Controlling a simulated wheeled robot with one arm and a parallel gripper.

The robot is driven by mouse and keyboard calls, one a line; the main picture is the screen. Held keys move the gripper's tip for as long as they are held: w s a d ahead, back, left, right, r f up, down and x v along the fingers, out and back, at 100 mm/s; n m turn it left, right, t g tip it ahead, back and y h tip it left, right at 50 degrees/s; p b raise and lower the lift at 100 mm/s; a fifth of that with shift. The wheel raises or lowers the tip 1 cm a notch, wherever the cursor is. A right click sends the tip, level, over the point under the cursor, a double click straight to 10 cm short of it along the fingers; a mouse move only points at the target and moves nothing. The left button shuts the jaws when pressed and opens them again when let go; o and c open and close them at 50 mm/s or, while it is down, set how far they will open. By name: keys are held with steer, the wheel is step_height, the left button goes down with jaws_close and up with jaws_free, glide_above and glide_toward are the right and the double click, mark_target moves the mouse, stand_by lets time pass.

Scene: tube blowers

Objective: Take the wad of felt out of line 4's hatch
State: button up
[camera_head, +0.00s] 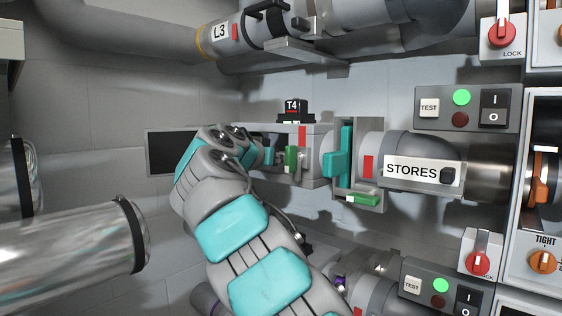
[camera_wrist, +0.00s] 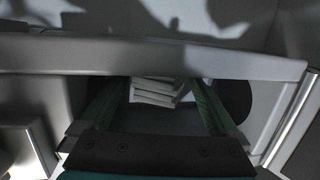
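The line 4 housing (camera_head: 313,165) is a grey box under a black T4 block (camera_head: 292,107) in the head view. My wrist is at its left part and hides the opening there. In the wrist view, a pale, layered wad (camera_wrist: 155,88) lies inside the dark hatch opening, under a grey lip (camera_wrist: 150,55). My gripper (camera_wrist: 160,100) has its two green fingers inside the opening, wide apart, one on each side of the wad. The fingers look open, with no clear grip on it. The wad's top and far side are hidden by the lip.
Right of the housing are a teal plate (camera_head: 345,155), a green handle (camera_head: 362,198) and the STORES pipe (camera_head: 425,150). The L3 pipe (camera_head: 270,30) runs above. A large metal pipe (camera_head: 70,240) lies at the left, and another control box (camera_head: 440,285) is below.

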steer(key=c, duration=1.1)
steer(key=shift+c, duration=0.2)
steer(key=shift+r, duration=0.1)
